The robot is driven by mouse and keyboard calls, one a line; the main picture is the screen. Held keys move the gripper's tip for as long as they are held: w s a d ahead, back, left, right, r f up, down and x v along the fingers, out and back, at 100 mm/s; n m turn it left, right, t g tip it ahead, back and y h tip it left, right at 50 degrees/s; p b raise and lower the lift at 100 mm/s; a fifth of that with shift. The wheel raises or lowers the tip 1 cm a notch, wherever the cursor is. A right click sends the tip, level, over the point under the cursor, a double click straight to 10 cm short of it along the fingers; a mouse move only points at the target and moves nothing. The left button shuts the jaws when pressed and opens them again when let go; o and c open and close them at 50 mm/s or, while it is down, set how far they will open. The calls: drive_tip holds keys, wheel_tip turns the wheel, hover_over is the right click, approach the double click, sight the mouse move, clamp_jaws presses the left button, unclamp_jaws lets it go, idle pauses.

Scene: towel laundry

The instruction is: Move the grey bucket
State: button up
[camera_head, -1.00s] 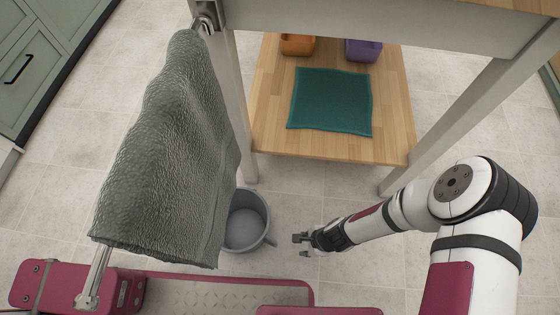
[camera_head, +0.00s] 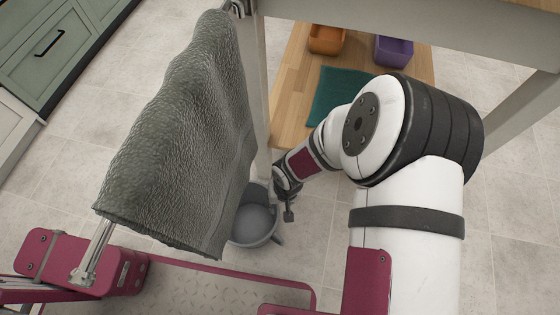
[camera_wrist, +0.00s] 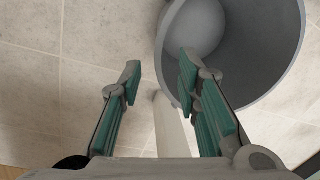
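The grey bucket (camera_head: 252,224) stands on the tiled floor, partly hidden behind the hanging towel. It is open at the top and looks empty. My gripper (camera_head: 288,207) is at the bucket's right side in the head view, close to its rim. In the wrist view the bucket (camera_wrist: 255,62) fills the upper right. My gripper (camera_wrist: 160,75) is open there, its two fingers apart. The right finger overlaps the bucket's rim in the picture; I cannot tell if it touches. A pale strip, perhaps the bucket's handle, shows between the fingers.
A grey towel (camera_head: 185,140) hangs on a rail at the left. A table with a low wooden shelf (camera_head: 288,110) stands behind, holding a teal cloth (camera_head: 333,92), an orange bin (camera_head: 326,40) and a purple bin (camera_head: 393,50). The floor to the right is clear.

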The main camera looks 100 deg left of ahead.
drive_tip(key=shift+s+a+r, duration=0.1)
drive_tip(key=shift+a+r, duration=0.05)
drive_tip(key=f+b, duration=0.2)
drive_tip(key=f, duration=0.2)
drive_tip(key=f+b, duration=0.2)
drive_tip(key=f, duration=0.3)
drive_tip(key=s+f+b, duration=0.1)
drive_tip(key=f, duration=0.4)
drive_tip(key=shift+s+d+b, duration=0.1)
drive_tip(key=shift+d+b, duration=0.15)
drive_tip(key=shift+b, duration=0.15)
drive_tip(key=shift+r, duration=0.1)
drive_tip(key=shift+c, duration=0.3)
